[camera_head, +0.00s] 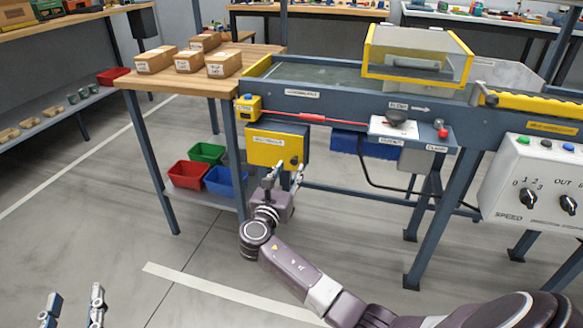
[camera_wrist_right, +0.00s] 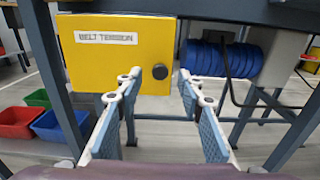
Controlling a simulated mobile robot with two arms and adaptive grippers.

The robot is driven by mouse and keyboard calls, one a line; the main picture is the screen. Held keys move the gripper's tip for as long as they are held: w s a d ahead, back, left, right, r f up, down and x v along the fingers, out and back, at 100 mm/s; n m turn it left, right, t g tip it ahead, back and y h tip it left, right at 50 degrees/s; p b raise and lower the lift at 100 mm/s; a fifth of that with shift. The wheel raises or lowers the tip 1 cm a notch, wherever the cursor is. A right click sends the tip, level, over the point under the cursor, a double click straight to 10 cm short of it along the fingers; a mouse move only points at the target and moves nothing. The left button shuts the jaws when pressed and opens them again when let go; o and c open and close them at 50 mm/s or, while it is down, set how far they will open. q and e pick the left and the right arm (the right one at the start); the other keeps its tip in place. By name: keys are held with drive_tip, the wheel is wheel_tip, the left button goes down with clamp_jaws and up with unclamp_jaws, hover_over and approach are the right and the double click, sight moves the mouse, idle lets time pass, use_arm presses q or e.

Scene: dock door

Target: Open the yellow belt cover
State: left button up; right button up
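The yellow cover (camera_head: 266,149) is a flat panel on the conveyor's front, below the belt. In the right wrist view, the yellow panel (camera_wrist_right: 105,52) reads "BELT TENSION", has a round dark knob (camera_wrist_right: 157,72) near its lower right corner, and looks closed. My right gripper (camera_head: 284,175) is open and empty just in front of the panel's lower part. In its wrist view, the right gripper (camera_wrist_right: 160,88) has its fingertips apart, with the knob showing between and beyond them; I see no contact. My left gripper (camera_head: 75,298) is open and empty at the bottom left, far from the panel.
A yellow-framed clear hood (camera_head: 418,55) stands on the conveyor above. A red cord (camera_head: 320,119) runs above the panel. A table (camera_head: 135,82) with boxes stands left, with red, green and blue bins (camera_head: 188,174) below.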

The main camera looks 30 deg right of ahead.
sight(293, 162)
use_arm(q)
wheel_tip(293, 162, up, 7)
drive_tip(key=s+t+h+b, duration=0.1)
drive_tip(key=t, duration=0.2)
drive_tip(key=shift+d+f+t, duration=0.2)
drive_tip(key=shift+d+t, duration=0.1)
use_arm(e)
drive_tip(key=x, duration=0.3)
drive_tip(key=shift+w+d, duration=0.3)
clamp_jaws()
